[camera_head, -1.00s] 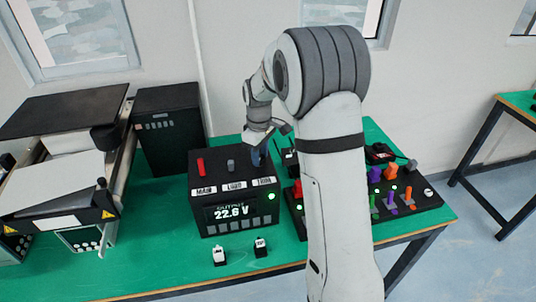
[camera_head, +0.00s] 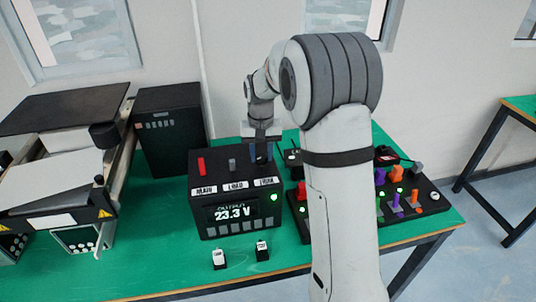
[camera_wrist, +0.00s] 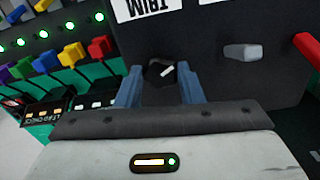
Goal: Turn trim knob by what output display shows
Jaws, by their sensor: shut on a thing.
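The black power box (camera_head: 203,231) stands on the green table. Its output display (camera_head: 236,213) reads 23.3 V, with a green light beside it. The trim knob (camera_wrist: 160,70) is dark with a white pointer mark, by the TRIM label (camera_wrist: 145,8) in the wrist view. My gripper (camera_wrist: 160,87) is shut on the trim knob, one blue-grey finger on each side. In the head view my gripper (camera_head: 261,152) is over the right of the box top and mostly hides the knob.
A red MAIN lever (camera_head: 201,166) and a grey LOAD knob (camera_head: 232,165) stand left of the trim knob. Two small switches (camera_head: 219,259) are in front of the box. A panel of coloured levers (camera_head: 428,207) lies to the right, partly behind my arm.

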